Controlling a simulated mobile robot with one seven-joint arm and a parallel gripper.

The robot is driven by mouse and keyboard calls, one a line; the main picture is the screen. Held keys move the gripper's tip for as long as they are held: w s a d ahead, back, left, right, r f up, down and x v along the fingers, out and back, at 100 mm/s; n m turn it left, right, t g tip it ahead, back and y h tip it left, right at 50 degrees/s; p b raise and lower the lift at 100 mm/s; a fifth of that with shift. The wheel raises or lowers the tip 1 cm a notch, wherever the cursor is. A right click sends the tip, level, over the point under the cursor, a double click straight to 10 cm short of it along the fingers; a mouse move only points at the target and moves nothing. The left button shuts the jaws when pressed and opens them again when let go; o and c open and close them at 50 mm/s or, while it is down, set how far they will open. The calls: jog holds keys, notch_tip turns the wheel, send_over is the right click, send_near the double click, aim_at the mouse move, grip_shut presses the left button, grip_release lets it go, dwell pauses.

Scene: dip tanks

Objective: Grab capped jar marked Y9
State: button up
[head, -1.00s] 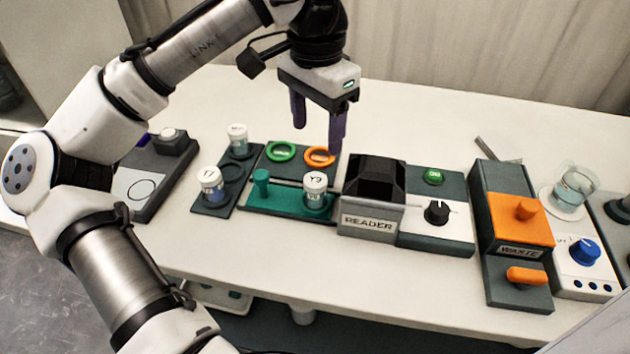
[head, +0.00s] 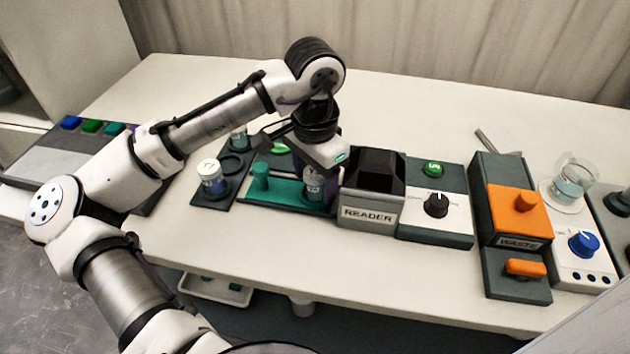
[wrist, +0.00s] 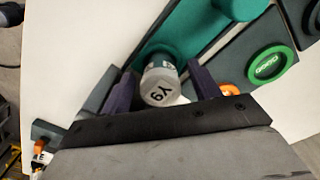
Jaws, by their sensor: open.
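The capped jar marked Y9 (wrist: 160,85) has a pale grey cap and stands in the teal holder (wrist: 190,35). In the head view the jar (head: 314,184) is partly hidden under my gripper (head: 315,180). In the wrist view my gripper (wrist: 163,88) is open, with one dark purple finger on each side of the jar's cap. I cannot tell whether the fingers touch it.
The reader (head: 368,214) stands close on the right of the jar. A jar marked T7 (head: 212,180) stands to the left, and the teal holder's upright knob (head: 260,176) is nearer.

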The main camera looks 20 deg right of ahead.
jog(key=shift+f, duration=0.2)
jog(key=c, duration=1.1)
jog(key=shift+r, duration=0.1)
